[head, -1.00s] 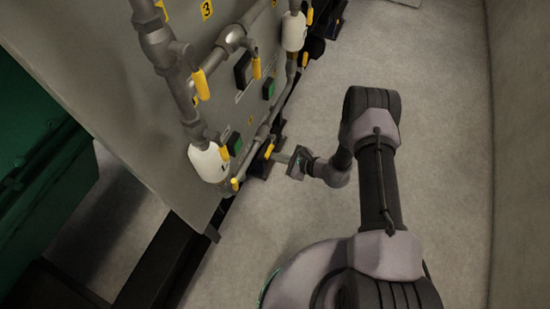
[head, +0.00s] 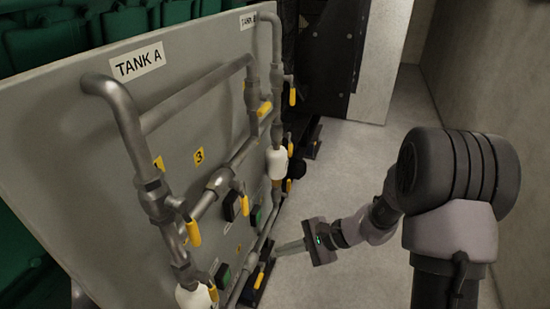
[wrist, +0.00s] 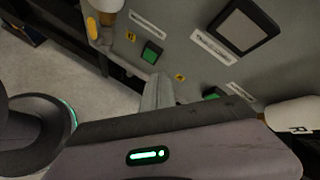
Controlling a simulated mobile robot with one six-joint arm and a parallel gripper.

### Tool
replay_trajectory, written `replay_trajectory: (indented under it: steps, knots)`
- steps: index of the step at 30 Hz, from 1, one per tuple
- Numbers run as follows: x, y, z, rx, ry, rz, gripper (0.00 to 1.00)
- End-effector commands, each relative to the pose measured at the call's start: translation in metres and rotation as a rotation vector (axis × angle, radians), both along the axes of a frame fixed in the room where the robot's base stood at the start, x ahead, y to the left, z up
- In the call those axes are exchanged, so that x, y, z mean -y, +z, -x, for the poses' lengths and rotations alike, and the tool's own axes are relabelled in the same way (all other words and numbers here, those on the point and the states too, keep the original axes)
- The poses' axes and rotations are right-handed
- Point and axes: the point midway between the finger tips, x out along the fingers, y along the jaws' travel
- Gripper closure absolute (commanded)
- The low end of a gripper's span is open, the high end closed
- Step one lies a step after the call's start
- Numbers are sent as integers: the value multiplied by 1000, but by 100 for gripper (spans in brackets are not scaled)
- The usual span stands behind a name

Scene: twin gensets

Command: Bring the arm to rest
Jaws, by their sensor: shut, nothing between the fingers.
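My arm reaches in from the right in the head view, bent at a large dark joint. My gripper (head: 280,249) is at its end, pointing left toward the lower part of the grey pipe panel (head: 215,95). Its fingers are together with nothing between them. The tips are close to the lowest pipe and a yellow handle (head: 259,280); whether they touch cannot be told. In the wrist view the shut fingers (wrist: 158,92) point toward the panel, near a green button (wrist: 151,53).
The panel carries grey pipes, yellow valve handles (head: 193,232), white cylinders (head: 277,163) and a TANK A label (head: 138,62). Green machinery (head: 50,50) stands behind it. A wall (head: 490,70) runs along the right. Open floor (head: 350,160) lies between panel and wall.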

Motion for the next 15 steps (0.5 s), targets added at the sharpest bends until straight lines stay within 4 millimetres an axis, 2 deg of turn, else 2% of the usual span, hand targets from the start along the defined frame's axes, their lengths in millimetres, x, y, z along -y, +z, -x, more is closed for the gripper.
replay_trajectory:
  steps: [1,3,6,10,12,15]
  knots:
    - [-2,41,16,63,74,70,100]
    - [-1,88,49,143,175,189,100]
    - [9,140,100,272,286,380,100]
    - [34,179,159,447,358,632,100]
    - [48,191,181,527,369,743,100]
    - [63,200,199,608,367,850,100]
